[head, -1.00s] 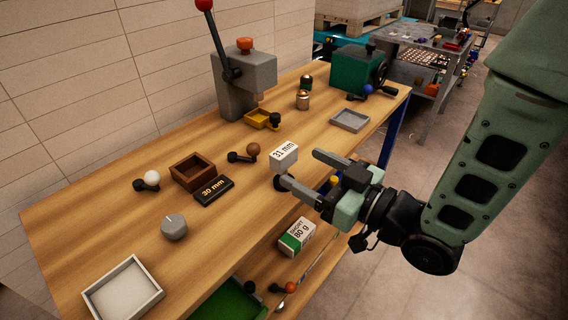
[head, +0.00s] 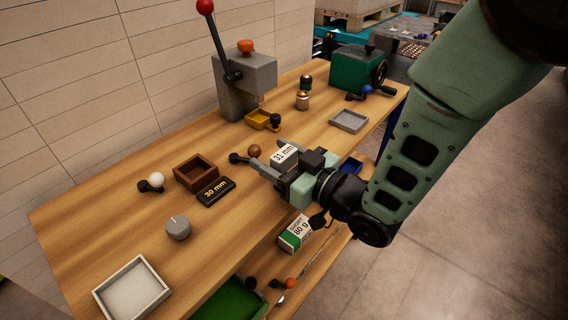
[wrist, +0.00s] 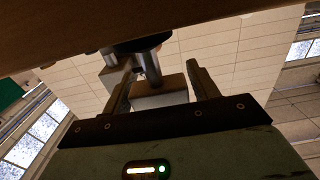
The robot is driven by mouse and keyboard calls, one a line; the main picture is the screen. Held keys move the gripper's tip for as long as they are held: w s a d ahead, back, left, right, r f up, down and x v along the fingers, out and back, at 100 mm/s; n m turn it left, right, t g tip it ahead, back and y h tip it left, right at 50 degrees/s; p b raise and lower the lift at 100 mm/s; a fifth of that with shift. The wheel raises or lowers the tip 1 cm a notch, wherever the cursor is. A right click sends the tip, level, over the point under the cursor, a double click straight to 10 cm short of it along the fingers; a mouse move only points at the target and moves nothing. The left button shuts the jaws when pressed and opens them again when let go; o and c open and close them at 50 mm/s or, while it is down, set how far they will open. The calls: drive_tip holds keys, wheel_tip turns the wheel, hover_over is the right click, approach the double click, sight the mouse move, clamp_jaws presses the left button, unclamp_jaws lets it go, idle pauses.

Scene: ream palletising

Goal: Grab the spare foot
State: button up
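The grey block marked "31 mm" (head: 284,154), which I take to be the spare foot, stands near the table's front edge. The wrist view shows it as a pale block (wrist: 160,97) joined to a shiny round stem (wrist: 151,66) and a dark disc against the table. My gripper (head: 279,156) is open, with one finger on each side of the block. In the wrist view my gripper's fingers (wrist: 161,72) show gaps beside the block, so it is not clamped. The foot's lower part is hidden in the head view.
A black "30 mm" block (head: 216,191) and a brown open box (head: 196,172) lie to the left. A dark lever with a brown ball (head: 254,151) is just behind the gripper. A grey press (head: 245,85) and green machine (head: 356,70) stand farther back. A "80 g" ream (head: 295,234) sits below.

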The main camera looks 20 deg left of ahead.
drive_tip(key=c, duration=0.7)
drive_tip(key=shift+c, duration=0.2)
drive_tip(key=shift+r, duration=0.1)
